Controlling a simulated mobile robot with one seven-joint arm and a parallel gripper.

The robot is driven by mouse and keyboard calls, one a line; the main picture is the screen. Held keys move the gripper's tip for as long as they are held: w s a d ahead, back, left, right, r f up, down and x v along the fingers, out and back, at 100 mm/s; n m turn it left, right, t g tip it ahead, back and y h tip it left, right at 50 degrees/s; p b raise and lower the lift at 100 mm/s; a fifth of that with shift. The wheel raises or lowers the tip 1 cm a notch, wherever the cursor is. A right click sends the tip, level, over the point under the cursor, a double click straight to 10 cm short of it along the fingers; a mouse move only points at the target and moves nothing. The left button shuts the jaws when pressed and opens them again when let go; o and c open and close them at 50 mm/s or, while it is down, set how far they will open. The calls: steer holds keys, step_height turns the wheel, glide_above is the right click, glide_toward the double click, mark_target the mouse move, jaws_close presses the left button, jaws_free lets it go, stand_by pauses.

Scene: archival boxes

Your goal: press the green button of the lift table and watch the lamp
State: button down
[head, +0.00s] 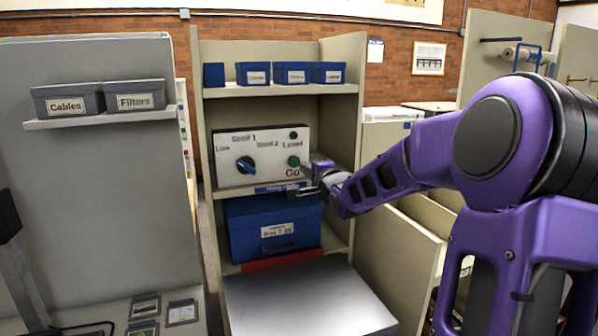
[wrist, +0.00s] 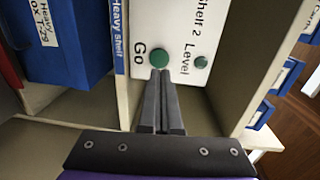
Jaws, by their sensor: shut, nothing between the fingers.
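A white control panel (head: 262,172) stands on the middle shelf, with a blue knob (head: 245,165) and the words Shelf 1, Shelf 2, Low, Level and Go. The green button (head: 293,161) is above the word Go. It also shows in the wrist view (wrist: 159,57). The smaller round lamp (head: 293,134) by Level looks dark green, also in the wrist view (wrist: 201,62). My gripper (head: 308,180) is shut and empty in front of the panel. In the wrist view its fingertips (wrist: 160,73) reach the button's edge; I cannot tell if they touch it. The grey lift table (head: 305,300) is below.
A large blue box (head: 272,228) sits under the panel on a shelf with a red strip (head: 283,260). Small blue boxes (head: 292,73) stand on the top shelf. Grey Cables and Filters boxes (head: 135,95) are at the left. The shelf's side wall is close to my arm.

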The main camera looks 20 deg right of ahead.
mark_target(295, 161)
steer(key=w, duration=0.4)
steer(key=shift+w+f+b, duration=0.25)
steer(key=shift+w+b, duration=0.05)
steer(key=shift+b, duration=0.05)
steer(key=shift+w, duration=0.25)
steer(key=shift+r, duration=0.1)
